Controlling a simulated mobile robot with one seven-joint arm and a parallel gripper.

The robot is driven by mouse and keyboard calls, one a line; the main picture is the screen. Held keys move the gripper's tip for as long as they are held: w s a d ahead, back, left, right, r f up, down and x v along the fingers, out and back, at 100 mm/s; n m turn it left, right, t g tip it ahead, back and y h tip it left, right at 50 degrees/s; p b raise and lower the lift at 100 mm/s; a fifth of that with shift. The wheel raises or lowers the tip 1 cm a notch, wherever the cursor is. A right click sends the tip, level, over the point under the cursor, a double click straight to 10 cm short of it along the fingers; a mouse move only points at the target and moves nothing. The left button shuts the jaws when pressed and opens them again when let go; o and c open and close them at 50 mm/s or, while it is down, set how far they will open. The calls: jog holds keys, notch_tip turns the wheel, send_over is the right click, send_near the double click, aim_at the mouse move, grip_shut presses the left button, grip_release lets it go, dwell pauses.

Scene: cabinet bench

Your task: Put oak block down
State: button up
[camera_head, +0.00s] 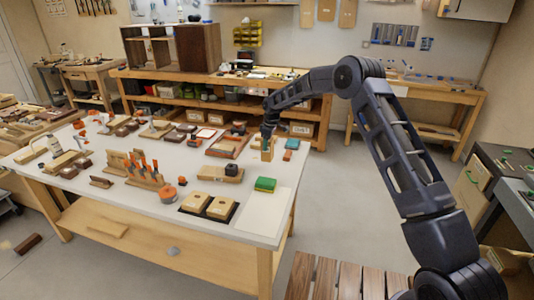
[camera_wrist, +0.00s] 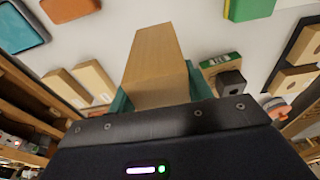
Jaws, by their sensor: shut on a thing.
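A pale oak block (camera_wrist: 157,55) sits between the teal fingers of my gripper (camera_wrist: 158,92) in the wrist view. The gripper is shut on it. One long face of the block points away from the jaws. In the head view my gripper (camera_head: 268,136) is over the right back part of the white table (camera_head: 140,205), by pale wooden blocks (camera_head: 266,153). The held block is small there, and I cannot tell whether it touches the table. Two other pale blocks (camera_wrist: 82,86) lie near it in the wrist view.
A green block (camera_head: 265,184), a teal box (camera_head: 292,143) and a wooden piece with a dark cube (camera_head: 231,170) lie nearby. A black pad (camera_head: 190,209) holds two pale blocks. A pale sheet (camera_head: 262,212) at the front right corner is bare.

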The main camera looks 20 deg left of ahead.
aim_at(267, 152)
jog(key=shift+f, duration=2.5)
jog(key=shift+f, duration=0.15)
jog(key=o, duration=1.1)
jog(key=shift+o, duration=0.2)
jog(key=r, duration=0.4)
jog(key=d+r, duration=0.1)
jog(key=r, duration=0.3)
jog(key=d+r, duration=0.1)
jog(key=r, duration=0.3)
jog(key=shift+r, duration=0.1)
